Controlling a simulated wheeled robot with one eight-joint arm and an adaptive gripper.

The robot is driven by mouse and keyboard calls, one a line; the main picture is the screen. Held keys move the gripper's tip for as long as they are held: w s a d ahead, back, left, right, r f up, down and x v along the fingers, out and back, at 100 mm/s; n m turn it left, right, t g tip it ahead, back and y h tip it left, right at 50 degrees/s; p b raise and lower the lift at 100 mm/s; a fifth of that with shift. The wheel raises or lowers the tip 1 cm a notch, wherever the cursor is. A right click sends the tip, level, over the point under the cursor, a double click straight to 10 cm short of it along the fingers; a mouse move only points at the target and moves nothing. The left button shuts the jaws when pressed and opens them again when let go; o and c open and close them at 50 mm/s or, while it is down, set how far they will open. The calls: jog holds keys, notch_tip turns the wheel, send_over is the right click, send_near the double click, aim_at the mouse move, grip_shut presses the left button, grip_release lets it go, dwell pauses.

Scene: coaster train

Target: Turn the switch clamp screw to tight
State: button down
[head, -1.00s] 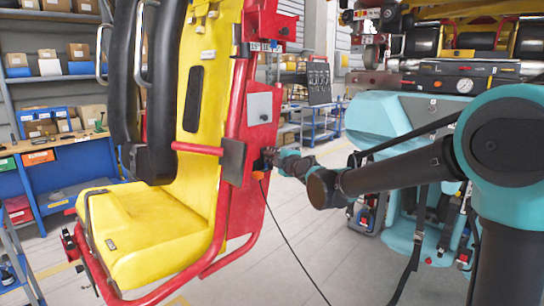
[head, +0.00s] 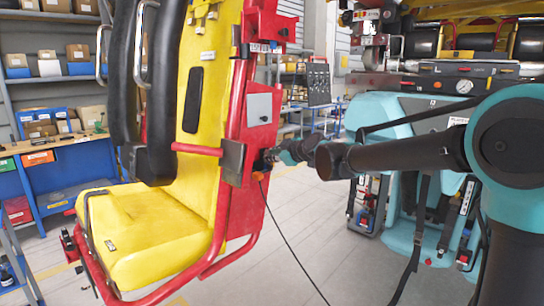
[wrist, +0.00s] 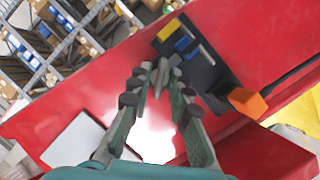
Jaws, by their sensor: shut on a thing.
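A small dark switch block (wrist: 207,75) with yellow and blue parts is mounted on the red side panel of the yellow coaster seat. An orange plug (wrist: 247,102) with a black cable sits at its lower end. My gripper (wrist: 158,76) has its fingertips close together at the block's left edge in the wrist view, shut on a small part there. This part is taken to be the clamp screw; the fingertips hide most of it, and its angle cannot be read. In the head view my gripper (head: 270,156) meets the red panel (head: 246,190) at the same place.
The yellow seat (head: 150,235) with black restraints and red tubing fills the left. A black cable (head: 290,245) hangs from the switch to the floor. Teal machinery (head: 390,130) stands at right behind my arm. A blue workbench (head: 80,175) and shelves are behind at left.

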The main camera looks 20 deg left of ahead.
jog(key=m+g+y, duration=0.1)
jog(key=m+g, duration=0.1)
jog(key=m, duration=0.2)
jog(key=m+g+y, duration=0.2)
jog(key=m+g, duration=0.1)
jog(key=m, duration=0.2)
jog(key=m+g+y, duration=0.1)
jog(key=m+g, duration=0.1)
jog(key=m, duration=0.3)
jog(key=shift+w+d+f+g+y, duration=0.2)
jog(key=shift+w+g+y, duration=0.1)
jog(key=shift+w+g, duration=0.1)
dwell(0.4)
dwell(1.1)
jog(key=c, duration=1.4)
grip_release()
jog(key=d, duration=0.4)
jog(key=d+r, duration=0.1)
jog(key=d, duration=0.3)
jog(key=d+r, duration=0.1)
jog(key=d, duration=0.2)
jog(key=shift+s+d, duration=0.2)
jog(key=shift+d, duration=0.2)
